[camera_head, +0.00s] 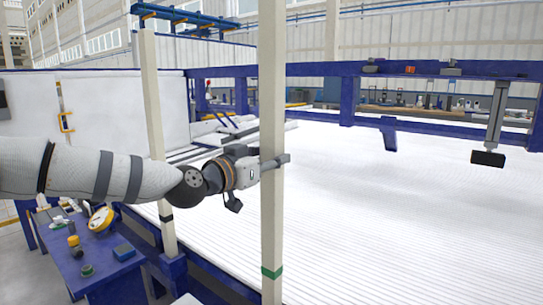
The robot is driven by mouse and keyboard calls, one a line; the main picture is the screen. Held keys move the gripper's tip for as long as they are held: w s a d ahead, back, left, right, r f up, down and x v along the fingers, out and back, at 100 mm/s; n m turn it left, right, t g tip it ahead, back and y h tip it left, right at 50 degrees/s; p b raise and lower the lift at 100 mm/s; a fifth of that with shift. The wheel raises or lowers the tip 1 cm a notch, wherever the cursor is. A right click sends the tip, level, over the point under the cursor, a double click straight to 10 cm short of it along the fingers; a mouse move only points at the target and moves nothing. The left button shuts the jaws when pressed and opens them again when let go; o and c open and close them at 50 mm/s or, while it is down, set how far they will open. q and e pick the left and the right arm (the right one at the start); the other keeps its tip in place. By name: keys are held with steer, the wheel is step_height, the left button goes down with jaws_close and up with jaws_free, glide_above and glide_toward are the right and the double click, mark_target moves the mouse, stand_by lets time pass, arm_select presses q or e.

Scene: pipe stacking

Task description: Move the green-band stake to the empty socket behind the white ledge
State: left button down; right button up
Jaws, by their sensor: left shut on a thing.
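The green-band stake (271,215) is a tall cream post, upright in the middle of the head view. Its green band (272,272) is near the bottom edge, and both its ends run out of the picture. My left gripper (275,162) comes in from the left and is shut on this stake at mid-height. I cannot tell whether the stake's foot is in a socket. A second cream stake (153,110) with a black band stands upright to the left, behind my forearm. I cannot make out the empty socket or the white ledge for sure. My right gripper is not in view.
A wide white ribbed bed (400,220) with a blue frame (420,70) fills the right side. A blue table (75,262) with a yellow-rimmed gauge and small tools stands at lower left. A second stake is close to my left arm.

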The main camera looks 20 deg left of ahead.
arm_select(q)
steer(key=shift+r, duration=0.2)
step_height(320, 180, down, 2)
steer(key=shift+f+b, duration=0.15)
steer(key=shift+b, duration=0.25)
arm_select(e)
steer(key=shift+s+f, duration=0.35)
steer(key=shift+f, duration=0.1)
arm_select(q)
steer(key=c, duration=1)
jaws_free()
steer(key=v, duration=1.2)
steer(key=shift+f, duration=0.1)
